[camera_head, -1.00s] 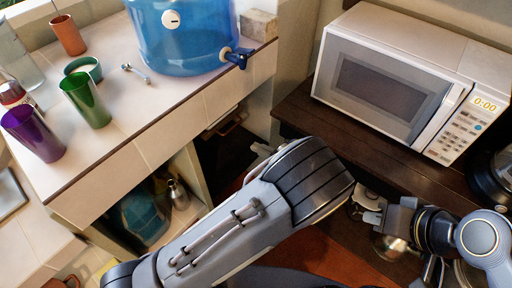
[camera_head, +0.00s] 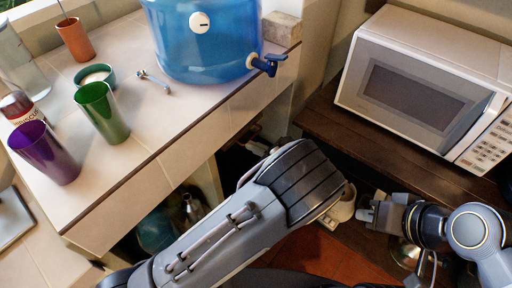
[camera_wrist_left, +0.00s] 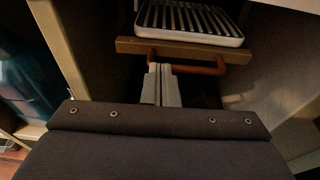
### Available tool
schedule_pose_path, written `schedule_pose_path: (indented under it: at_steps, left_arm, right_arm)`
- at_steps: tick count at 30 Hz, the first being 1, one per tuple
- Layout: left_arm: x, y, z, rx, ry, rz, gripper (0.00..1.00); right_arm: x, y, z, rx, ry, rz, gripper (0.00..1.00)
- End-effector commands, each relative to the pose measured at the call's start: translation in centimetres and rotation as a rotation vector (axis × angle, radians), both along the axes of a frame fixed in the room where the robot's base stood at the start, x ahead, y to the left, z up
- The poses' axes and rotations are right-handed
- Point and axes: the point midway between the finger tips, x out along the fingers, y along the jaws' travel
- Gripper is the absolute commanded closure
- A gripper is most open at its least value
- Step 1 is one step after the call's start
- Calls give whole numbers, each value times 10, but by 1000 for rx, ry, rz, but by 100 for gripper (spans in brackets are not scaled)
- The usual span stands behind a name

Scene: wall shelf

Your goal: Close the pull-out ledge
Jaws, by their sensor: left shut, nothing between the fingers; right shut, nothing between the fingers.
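The pull-out ledge (camera_wrist_left: 190,48) shows in the left wrist view as a wooden front edge with a reddish-brown bar handle (camera_wrist_left: 205,68). A white slatted rack (camera_wrist_left: 190,20) sits on it. My left gripper (camera_wrist_left: 160,70) is shut and empty, its fingertips right at the handle's left part; I cannot tell whether they touch it. In the head view my left forearm hides most of the space under the counter, and the ledge is not clear there. My right gripper (camera_head: 368,213) is shut and empty, below the microwave shelf.
The tiled counter (camera_head: 120,165) holds a blue water dispenser (camera_head: 205,40), a green cup (camera_head: 103,112), a purple cup (camera_head: 45,153) and other small items. A microwave (camera_head: 420,85) stands on the dark wooden shelf (camera_head: 345,130) at right. Pale side panels flank the ledge.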

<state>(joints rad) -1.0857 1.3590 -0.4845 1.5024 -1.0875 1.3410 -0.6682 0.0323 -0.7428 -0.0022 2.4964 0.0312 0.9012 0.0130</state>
Motion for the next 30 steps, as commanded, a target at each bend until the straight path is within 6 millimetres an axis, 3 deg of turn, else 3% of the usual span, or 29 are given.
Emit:
schedule_pose_path:
  at_steps: [6,12,30]
  left_arm:
    - [30,43,0,1,-2,7,100]
    - [48,68,0,1,-1,4,100]
    - [48,70,6,4,-4,5,100]
  right_arm:
    - [0,0,-2,0,0,0,100]
    - [0,0,-4,0,0,0,100]
    - [0,0,1,0,0,0,100]
